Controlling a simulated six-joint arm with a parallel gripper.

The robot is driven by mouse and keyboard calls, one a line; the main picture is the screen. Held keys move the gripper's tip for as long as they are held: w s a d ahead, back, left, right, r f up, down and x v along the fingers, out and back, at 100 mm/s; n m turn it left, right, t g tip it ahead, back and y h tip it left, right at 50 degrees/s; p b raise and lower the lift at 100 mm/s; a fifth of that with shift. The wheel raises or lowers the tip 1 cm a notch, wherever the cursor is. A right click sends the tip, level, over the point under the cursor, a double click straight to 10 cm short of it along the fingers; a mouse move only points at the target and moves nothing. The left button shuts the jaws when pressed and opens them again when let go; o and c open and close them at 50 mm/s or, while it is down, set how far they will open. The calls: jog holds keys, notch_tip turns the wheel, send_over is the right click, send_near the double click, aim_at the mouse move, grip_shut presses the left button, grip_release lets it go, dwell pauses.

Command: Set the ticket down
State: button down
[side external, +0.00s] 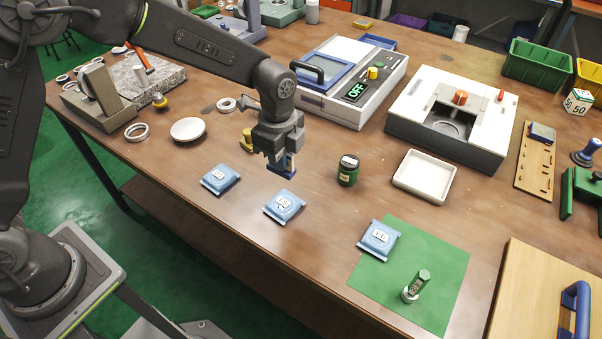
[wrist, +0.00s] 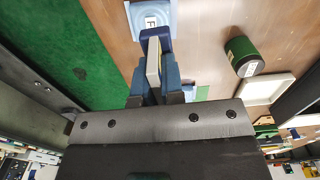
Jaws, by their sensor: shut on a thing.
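My gripper (side external: 281,163) hangs above the table, over the space just behind the middle blue pad (side external: 284,205). Its jaws are shut on a thin, pale plate that looks like the ticket; its edge shows between the blue fingers in the wrist view (wrist: 153,62). In the side view the fingers hide most of it, and no writing on it is readable. The ticket appears held up off the table. A light-blue pad with a white label (wrist: 153,20) shows beyond the fingertips in the wrist view.
A green jar (side external: 348,170) and white tray (side external: 425,176) stand right of my gripper. A white dish (side external: 188,130) lies left.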

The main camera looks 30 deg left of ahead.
jog(key=w+a+n, duration=0.4)
jog(key=w+a, duration=0.8)
jog(key=d+f, duration=0.2)
jog(key=d, duration=0.1)
jog(key=w+d+f, duration=0.1)
jog(key=d+f, duration=0.1)
jog(key=d, duration=0.2)
jog(key=w+d+f, duration=0.1)
jog(key=d+f, duration=0.1)
jog(key=d, duration=0.1)
jog(key=shift+w+d+f, duration=0.25)
jog(key=shift+d, duration=0.05)
jog(key=shift+d+f, duration=0.1)
jog(key=shift+f, duration=1.9)
jog(key=shift+f, duration=0.15)
jog(key=c, duration=1.2)
grip_release()
jog(key=shift+c, duration=0.2)
